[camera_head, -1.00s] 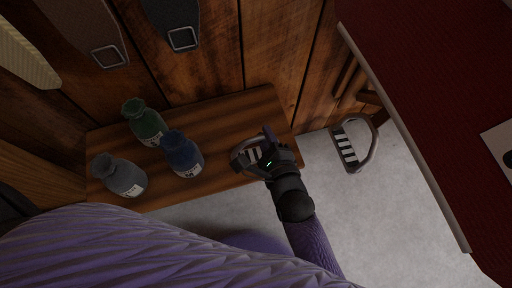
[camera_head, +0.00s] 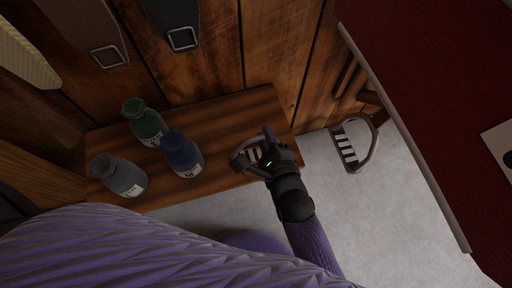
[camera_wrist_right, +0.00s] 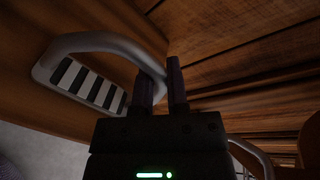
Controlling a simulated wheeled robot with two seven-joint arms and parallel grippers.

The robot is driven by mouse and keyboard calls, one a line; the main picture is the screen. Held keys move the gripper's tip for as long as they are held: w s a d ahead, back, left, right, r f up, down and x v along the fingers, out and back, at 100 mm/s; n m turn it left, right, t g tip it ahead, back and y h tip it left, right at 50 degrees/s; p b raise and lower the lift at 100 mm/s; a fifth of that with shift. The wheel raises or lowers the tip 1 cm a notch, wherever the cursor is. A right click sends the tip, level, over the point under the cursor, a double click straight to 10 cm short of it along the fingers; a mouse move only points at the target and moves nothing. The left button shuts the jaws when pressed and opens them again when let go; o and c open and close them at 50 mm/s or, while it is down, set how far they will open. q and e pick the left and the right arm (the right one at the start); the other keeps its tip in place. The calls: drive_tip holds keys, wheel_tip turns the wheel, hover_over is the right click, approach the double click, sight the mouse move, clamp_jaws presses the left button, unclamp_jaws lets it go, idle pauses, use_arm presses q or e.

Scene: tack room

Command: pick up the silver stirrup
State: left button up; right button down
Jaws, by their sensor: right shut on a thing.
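A silver stirrup (camera_head: 251,156) with a dark-striped tread lies at the right end of the wooden shelf. My right gripper (camera_head: 267,145) is over its right side and hides part of it. In the right wrist view the stirrup (camera_wrist_right: 104,40) stretches to the left, and its curved arm runs in between the fingers of my right gripper (camera_wrist_right: 163,78). The fingers are shut on that arm. The stirrup still appears to be at shelf level; I cannot tell if it touches. My left gripper is not in view.
A grey bottle (camera_head: 124,178), a blue bottle (camera_head: 182,155) and a green bottle (camera_head: 147,123) stand on the wooden shelf (camera_head: 220,118), left of the stirrup. A second stirrup (camera_head: 346,148) is to the right, over the pale floor (camera_head: 350,215). A red-topped surface (camera_head: 430,90) fills the right side.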

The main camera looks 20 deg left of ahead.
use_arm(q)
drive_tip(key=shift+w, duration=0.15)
use_arm(e)
wheel_tip(320, 180, up, 10)
drive_tip(key=p, duration=0.7)
drive_tip(key=shift+f, duration=0.15)
drive_tip(key=shift+r+p, duration=0.3)
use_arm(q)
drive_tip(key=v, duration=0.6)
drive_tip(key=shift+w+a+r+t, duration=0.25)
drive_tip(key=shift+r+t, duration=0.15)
use_arm(e)
drive_tip(key=shift+f, duration=0.15)
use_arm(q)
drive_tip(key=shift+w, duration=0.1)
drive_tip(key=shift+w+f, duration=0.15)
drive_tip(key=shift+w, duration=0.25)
